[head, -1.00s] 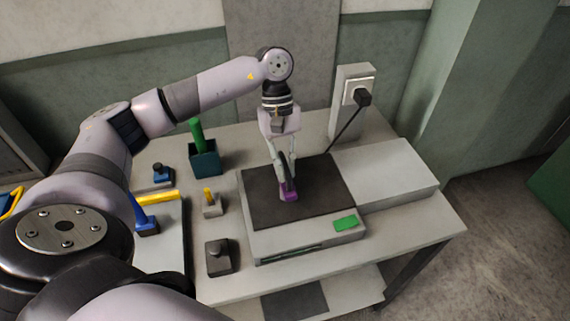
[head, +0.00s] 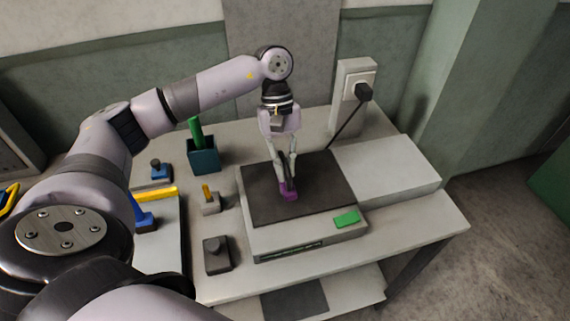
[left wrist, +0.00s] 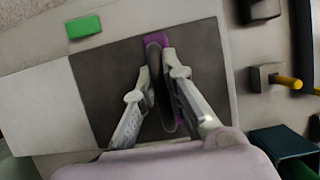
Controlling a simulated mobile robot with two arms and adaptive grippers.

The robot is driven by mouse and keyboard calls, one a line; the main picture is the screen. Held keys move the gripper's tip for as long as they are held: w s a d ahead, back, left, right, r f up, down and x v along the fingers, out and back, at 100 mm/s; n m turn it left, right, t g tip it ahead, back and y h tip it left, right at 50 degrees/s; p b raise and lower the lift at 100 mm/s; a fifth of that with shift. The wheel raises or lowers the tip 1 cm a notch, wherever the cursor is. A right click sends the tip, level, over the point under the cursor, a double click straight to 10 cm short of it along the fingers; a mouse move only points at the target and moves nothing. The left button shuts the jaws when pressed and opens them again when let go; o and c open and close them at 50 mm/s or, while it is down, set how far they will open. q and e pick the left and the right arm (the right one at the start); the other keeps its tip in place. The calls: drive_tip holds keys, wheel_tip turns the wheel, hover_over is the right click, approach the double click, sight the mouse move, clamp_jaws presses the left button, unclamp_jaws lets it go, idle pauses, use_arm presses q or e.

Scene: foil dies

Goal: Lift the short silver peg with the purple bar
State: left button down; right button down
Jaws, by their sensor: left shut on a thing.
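The purple bar (head: 289,191) of the peg is low at the tips of my left gripper (head: 287,176), over the dark plate of the grey machine. In the left wrist view, my left gripper (left wrist: 159,62) is shut on the peg's narrow grey upper part (left wrist: 158,80), with its purple bar (left wrist: 158,40) showing at both ends. The peg looks dark grey here rather than bright silver. The fingers hide part of it. I cannot tell whether its underside touches the plate. My right gripper is not in view.
The grey machine (head: 258,240) has a dark top plate (head: 320,190) and a green button (head: 346,218). To its left stand a yellow-topped block (head: 209,203), a dark block (head: 217,262), a teal box (head: 204,157) with a green handle, and blue-handled pieces (head: 147,221). A plug cord (head: 345,130) runs behind.

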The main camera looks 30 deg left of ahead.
use_arm(q)
drive_tip(key=shift+r, duration=0.1)
drive_tip(key=shift+r+p, duration=0.8)
drive_tip(key=shift+r, duration=0.9)
wheel_tip(320, 180, up, 8)
drive_tip(key=p, duration=0.3)
drive_tip(key=shift+f, duration=0.2)
drive_tip(key=shift+s+f, duration=0.1)
